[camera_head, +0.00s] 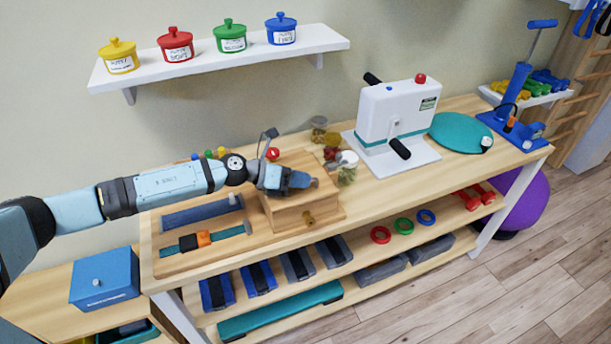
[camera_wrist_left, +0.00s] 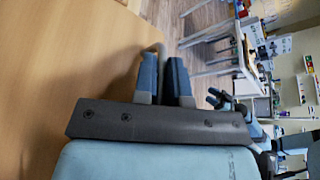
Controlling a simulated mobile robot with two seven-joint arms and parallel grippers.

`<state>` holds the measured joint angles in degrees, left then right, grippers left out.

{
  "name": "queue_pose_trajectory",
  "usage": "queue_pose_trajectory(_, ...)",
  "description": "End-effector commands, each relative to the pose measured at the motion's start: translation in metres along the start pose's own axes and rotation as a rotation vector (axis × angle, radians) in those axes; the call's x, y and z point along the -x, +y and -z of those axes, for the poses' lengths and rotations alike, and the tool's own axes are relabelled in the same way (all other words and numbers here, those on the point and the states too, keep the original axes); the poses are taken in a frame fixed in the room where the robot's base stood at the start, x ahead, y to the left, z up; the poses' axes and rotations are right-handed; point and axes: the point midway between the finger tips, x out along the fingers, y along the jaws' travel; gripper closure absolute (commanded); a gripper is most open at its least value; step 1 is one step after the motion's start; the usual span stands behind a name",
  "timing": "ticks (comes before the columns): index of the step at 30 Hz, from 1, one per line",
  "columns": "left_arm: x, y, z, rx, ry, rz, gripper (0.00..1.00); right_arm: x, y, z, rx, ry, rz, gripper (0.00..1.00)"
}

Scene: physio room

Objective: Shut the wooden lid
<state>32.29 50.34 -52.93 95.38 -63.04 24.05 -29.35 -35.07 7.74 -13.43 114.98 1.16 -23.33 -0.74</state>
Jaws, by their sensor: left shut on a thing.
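The wooden box (camera_head: 286,214) stands on the top of the wooden bench, with a small brass-coloured knob (camera_head: 308,218) on its front. The wooden lid (camera_head: 298,159) shows behind my left gripper (camera_head: 308,183) at the top of the box; my gripper hides part of it, so its exact angle is hard to tell. In the left wrist view a broad wooden surface fills the left side, close beside my left gripper (camera_wrist_left: 164,72). A small, blurred gripper-like shape at the right may be my right gripper (camera_wrist_left: 218,99).
A white machine (camera_head: 395,115) stands right of the box, with small jars (camera_head: 347,167) between them. A wooden tray (camera_head: 172,262) with a strap lies left. A wall shelf (camera_head: 220,58) holds several coloured pots. The lower shelf holds weights and rings.

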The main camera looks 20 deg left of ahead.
Motion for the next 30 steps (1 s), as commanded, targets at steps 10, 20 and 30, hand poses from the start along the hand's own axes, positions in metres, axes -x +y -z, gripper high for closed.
queue_pose_trajectory(10, 0.0012, 0.0039, 0.0049, -0.029, 0.001, -0.012, 1.0, -0.0007, 0.0, 0.0003, -0.002, 0.001, 0.0, 0.5)
queue_pose_trajectory(20, 0.0008, 0.0041, 0.0066, -0.027, 0.004, -0.011, 0.79, -0.0009, -0.0003, 0.0011, -0.003, 0.004, 0.0, 0.5)
queue_pose_trajectory(30, 0.0072, 0.0051, 0.0046, -0.03, 0.0, -0.014, 0.79, -0.0014, -0.0003, 0.0003, -0.004, 0.005, 0.0, 0.5)
